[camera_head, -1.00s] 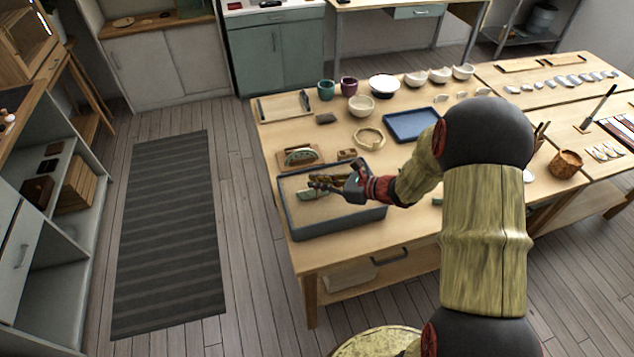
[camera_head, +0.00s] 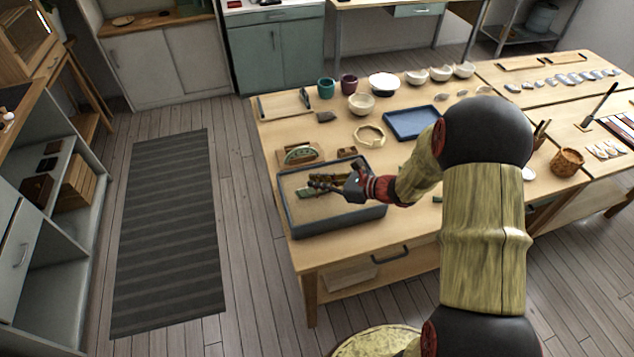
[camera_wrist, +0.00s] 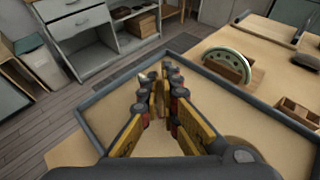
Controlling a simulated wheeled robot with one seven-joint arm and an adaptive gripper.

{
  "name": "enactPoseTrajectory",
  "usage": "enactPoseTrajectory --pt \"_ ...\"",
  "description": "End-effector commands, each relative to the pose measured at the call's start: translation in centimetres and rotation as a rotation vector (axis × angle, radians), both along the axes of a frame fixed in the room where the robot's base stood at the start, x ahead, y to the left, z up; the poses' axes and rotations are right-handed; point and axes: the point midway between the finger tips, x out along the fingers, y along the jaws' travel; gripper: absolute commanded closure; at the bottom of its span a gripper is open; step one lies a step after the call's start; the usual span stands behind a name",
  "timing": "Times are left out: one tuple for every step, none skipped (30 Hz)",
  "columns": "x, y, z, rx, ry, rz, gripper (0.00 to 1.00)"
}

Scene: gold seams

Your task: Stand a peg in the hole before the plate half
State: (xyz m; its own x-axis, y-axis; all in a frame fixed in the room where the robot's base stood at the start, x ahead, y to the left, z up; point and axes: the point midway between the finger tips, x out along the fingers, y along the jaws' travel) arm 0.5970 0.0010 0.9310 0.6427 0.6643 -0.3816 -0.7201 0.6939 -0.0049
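A green-rimmed plate half (camera_head: 300,154) stands upright in a wooden holder on the table behind the sand tray (camera_head: 345,222). It also shows in the wrist view (camera_wrist: 229,64), right of my fingers. A small green-and-pale piece (camera_head: 304,192) shows beside my fingers at the tray's left; I cannot tell what it is. My gripper (camera_head: 318,184) hangs low over the tray, pointing left. In the wrist view its fingertips (camera_wrist: 160,80) are close together with something brown between them. I cannot tell whether that is a held peg. No hole is clearly visible.
A small wooden box (camera_head: 347,152) with compartments sits behind the tray. A bangle-like ring (camera_head: 369,135), a blue tray (camera_head: 414,122), and several cups and bowls stand farther back. The tray's raised grey rim surrounds my fingers.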

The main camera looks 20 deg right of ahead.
Motion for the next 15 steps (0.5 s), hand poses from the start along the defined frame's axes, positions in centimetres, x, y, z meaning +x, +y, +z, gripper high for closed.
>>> enactPoseTrajectory --pt "-0.08 0.00 -0.18 -0.001 0.003 -0.001 1.00" --pt "-0.09 0.01 -0.19 -0.001 0.003 -0.001 1.00" --pt "-0.09 0.01 -0.19 -0.001 0.004 0.000 1.00" --pt "-0.09 0.00 -0.20 -0.001 0.004 0.000 1.00" --pt "-0.10 0.00 -0.22 -0.001 0.005 0.000 1.00" --pt "-0.10 0.01 -0.23 -0.001 0.005 0.000 1.00" --pt "-0.11 0.01 -0.24 -0.001 0.005 0.000 1.00" --pt "-0.12 0.01 -0.26 -0.001 0.005 0.000 1.00" --pt "-0.12 0.00 -0.27 -0.001 0.005 0.000 1.00" --pt "-0.13 0.01 -0.27 -0.001 0.005 0.000 1.00" --pt "-0.13 0.01 -0.28 -0.001 0.005 0.000 1.00" --pt "-0.13 0.01 -0.29 -0.001 0.005 0.000 1.00" --pt "-0.13 0.02 -0.30 -0.001 0.006 -0.001 0.96" --pt "-0.14 0.01 -0.31 -0.001 0.006 -0.001 0.94" --pt "-0.14 0.01 -0.32 -0.001 0.006 -0.001 0.92"
